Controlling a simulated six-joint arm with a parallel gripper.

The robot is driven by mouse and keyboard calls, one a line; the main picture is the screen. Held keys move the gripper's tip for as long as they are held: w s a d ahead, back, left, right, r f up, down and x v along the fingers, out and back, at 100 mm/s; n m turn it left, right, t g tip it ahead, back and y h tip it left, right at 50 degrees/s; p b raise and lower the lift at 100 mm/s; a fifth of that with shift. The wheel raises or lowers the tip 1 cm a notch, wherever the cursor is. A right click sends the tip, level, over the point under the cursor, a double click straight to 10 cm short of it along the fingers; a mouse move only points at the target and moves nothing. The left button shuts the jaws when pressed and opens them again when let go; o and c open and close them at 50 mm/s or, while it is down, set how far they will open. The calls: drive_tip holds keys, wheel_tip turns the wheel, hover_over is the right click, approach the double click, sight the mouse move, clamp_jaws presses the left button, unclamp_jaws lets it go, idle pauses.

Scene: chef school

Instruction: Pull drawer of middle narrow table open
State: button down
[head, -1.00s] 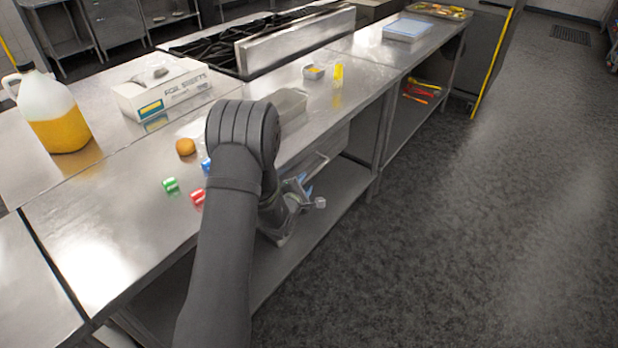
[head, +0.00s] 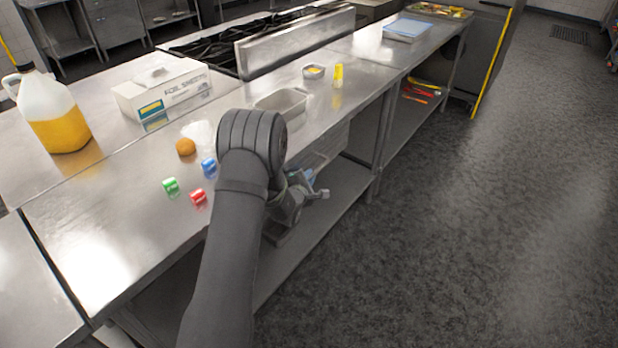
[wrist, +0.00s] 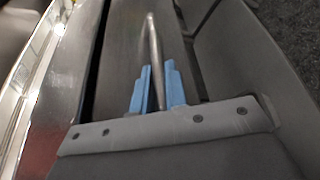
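The steel drawer (head: 325,141) sits under the top of the middle narrow table (head: 128,222), just right of my arm in the head view. Its bar handle (wrist: 153,45) runs between the two blue fingers of my gripper (wrist: 156,92) in the wrist view. The fingers lie close against the bar on both sides and look shut on it. In the head view my gripper (head: 311,183) is low at the table's front side, partly hidden by my arm. A dark gap shows beside the drawer front in the wrist view; how far the drawer stands out is hard to tell.
On the tabletop are a metal tray (head: 282,101), a yellow bottle (head: 337,76), a small bowl (head: 313,71), an orange ball (head: 185,146) and green, red and blue cans. A lower shelf (head: 283,262) runs under the table. The floor (head: 480,220) to the right is clear.

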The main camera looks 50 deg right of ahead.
drive_tip(key=s, duration=2.8)
drive_tip(key=c, duration=1.5)
unclamp_jaws()
drive_tip(key=shift+w, duration=0.1)
drive_tip(key=shift+o, duration=0.2)
drive_tip(key=v, duration=1.7)
drive_tip(key=shift+a, duration=0.1)
drive_tip(key=x, duration=1.7)
